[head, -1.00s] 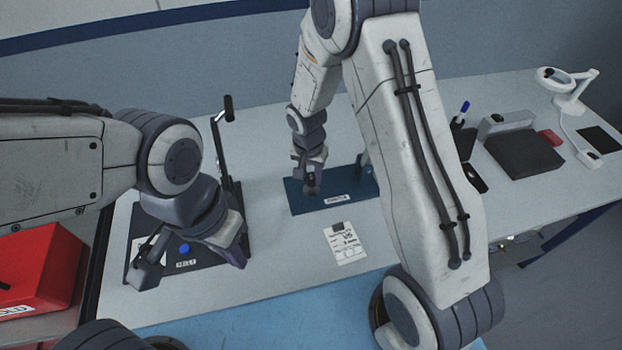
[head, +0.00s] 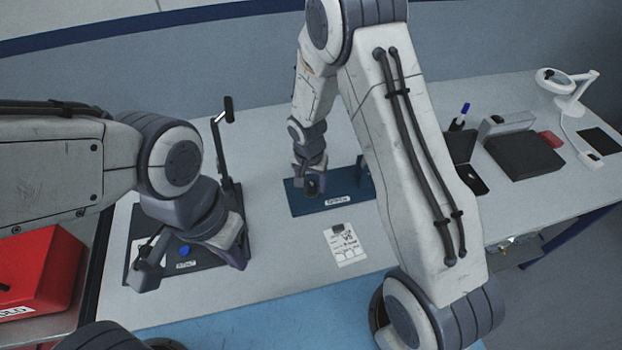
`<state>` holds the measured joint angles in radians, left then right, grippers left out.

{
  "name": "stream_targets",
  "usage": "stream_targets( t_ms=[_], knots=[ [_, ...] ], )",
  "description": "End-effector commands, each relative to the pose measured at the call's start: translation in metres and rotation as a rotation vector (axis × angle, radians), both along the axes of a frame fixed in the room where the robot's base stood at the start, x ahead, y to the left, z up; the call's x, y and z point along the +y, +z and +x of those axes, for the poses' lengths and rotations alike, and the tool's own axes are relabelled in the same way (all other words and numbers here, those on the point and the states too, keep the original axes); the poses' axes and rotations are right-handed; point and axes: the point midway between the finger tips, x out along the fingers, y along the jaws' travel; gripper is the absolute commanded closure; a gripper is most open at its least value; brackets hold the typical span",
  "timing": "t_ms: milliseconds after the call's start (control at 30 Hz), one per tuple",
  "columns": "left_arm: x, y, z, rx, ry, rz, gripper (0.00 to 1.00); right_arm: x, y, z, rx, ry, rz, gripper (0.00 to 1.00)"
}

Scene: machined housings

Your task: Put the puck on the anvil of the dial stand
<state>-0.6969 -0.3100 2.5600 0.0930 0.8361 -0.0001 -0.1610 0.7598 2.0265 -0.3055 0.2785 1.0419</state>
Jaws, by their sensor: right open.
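My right gripper (head: 312,190) is low over a dark blue base plate (head: 343,205) with a white label, at the middle of the bench, and is open. A dark upright (head: 362,165) stands at the plate's right end, partly behind my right arm. This may be the dial stand; its dial and anvil cannot be made out. The puck cannot be made out; a small dark shape shows at the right fingertips, but I cannot tell it from the gripper. My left gripper (head: 194,270) is open and empty, with its fingers wide apart, over a black plate (head: 228,252) at the left.
The black plate carries a tall post with a handle (head: 228,112) and a blue knob (head: 184,251). A white card (head: 345,244) lies in front of the blue plate. Dark cases (head: 522,155) and a white magnifier lamp (head: 570,88) are at the right.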

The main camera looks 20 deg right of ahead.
Motion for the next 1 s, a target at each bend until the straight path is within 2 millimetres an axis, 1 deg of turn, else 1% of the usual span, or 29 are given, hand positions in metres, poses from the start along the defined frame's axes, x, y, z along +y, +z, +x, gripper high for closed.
stream_targets(
  t_ms=[67,167,267,500,633,800,867,900,967,1000],
  knots=[
    [0.000,0.005,0.000,0.000,0.000,0.000,1.00,0.000,0.005,0.000,0.000,0.000,0.000,0.35],
    [0.000,0.001,0.000,0.000,0.000,0.000,1.00,0.001,0.014,0.000,-0.004,0.000,-0.001,0.35],
    [0.000,-0.002,0.000,0.000,0.000,0.000,1.00,0.003,0.033,-0.001,-0.008,0.002,0.001,0.35],
    [0.000,-0.011,0.000,0.000,0.000,0.000,1.00,0.006,0.084,-0.007,-0.007,0.001,0.001,0.35],
    [0.000,-0.013,0.000,0.000,0.000,0.000,1.00,0.007,0.106,-0.009,-0.005,0.001,0.001,0.35],
    [0.000,-0.015,0.000,0.000,0.000,0.000,1.00,0.010,0.122,-0.014,-0.001,0.011,0.001,0.35],
    [0.000,-0.015,0.000,0.000,0.000,0.000,1.00,0.018,0.130,-0.021,0.001,0.054,0.002,0.35],
    [0.000,-0.014,0.000,0.000,0.000,0.000,1.00,0.025,0.137,-0.031,0.004,0.104,0.005,0.35],
    [0.000,-0.014,0.000,0.000,0.000,0.000,1.00,0.042,0.150,-0.052,0.010,0.214,0.010,0.35],
    [0.000,-0.014,0.000,0.000,0.000,0.000,1.00,0.053,0.160,-0.071,0.018,0.308,0.013,0.35]
  ],
)
